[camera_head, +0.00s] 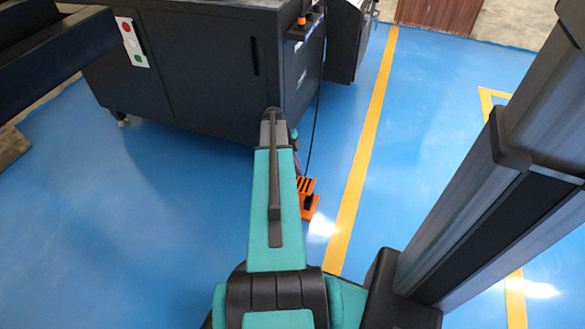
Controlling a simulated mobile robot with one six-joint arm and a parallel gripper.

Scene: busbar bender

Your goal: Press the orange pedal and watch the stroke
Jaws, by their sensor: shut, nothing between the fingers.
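The orange pedal (308,197) is on the blue floor in front of the machine's right corner. Its left part is hidden behind my teal arm. Dark slots or bars show on its top. I cannot tell whether it is pressed. My arm reaches from the bottom middle up toward the machine, and a small part of it shows just beyond, near the machine's corner. My gripper is not visible; my arm hides that area, so its distance to the pedal cannot be seen.
The dark machine cabinet (190,65) stands behind, with a panel of red and green buttons (132,42) and an orange-topped control box (300,27). A black cable (314,130) runs down toward the pedal. A yellow floor line (365,150) passes right of it. Blue floor is open left and right.

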